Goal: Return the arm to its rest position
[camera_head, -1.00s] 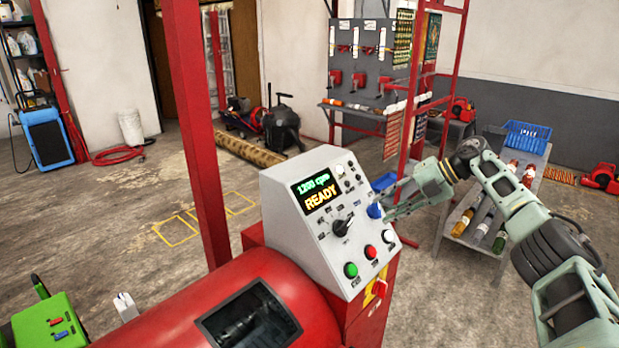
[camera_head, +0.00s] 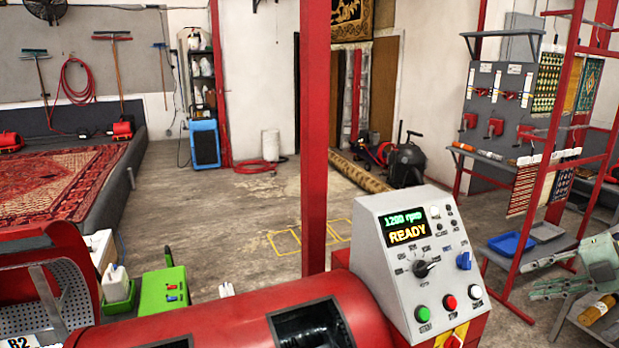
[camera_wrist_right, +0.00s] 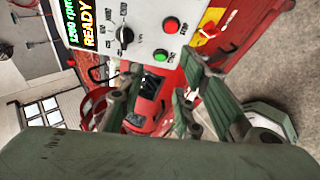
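My right gripper (camera_head: 540,273) shows at the right edge of the head view, partly cut off by the frame. Its fingers are apart with nothing between them, and it is to the right of the control panel (camera_head: 375,227), clear of it. In the right wrist view the gripper (camera_wrist_right: 158,88) also has its fingers apart, with the panel (camera_wrist_right: 150,42) beyond them. The panel display (camera_head: 405,227) reads "1200 rpm" and "READY". My left gripper is not in view.
A red rack (camera_head: 545,170) stands at the right, near blue trays (camera_head: 511,243). A green box (camera_head: 163,289) is at the lower left. Open floor (camera_head: 225,215) lies beyond.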

